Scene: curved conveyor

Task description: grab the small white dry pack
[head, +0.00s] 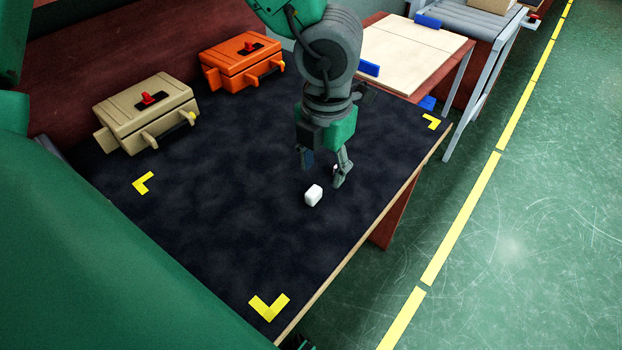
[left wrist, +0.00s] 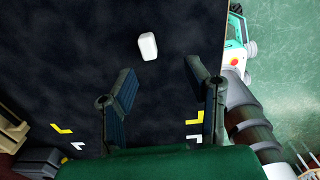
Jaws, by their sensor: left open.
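The small white dry pack (head: 313,195) lies on the dark table top (head: 230,210), near its right edge in the head view. It also shows in the left wrist view (left wrist: 148,46), ahead of the fingertips and between their lines. My left gripper (head: 324,176) points down just behind the pack in the head view. Its two fingers (left wrist: 160,75) are spread in the left wrist view, with nothing between them. The gripper and the pack look apart. My right gripper is not in view.
A beige case (head: 145,115) and an orange case (head: 240,65) stand along the table's back left. Yellow corner marks (head: 268,306) lie on the table. A table with pale boards (head: 410,55) stands behind. The table middle is clear.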

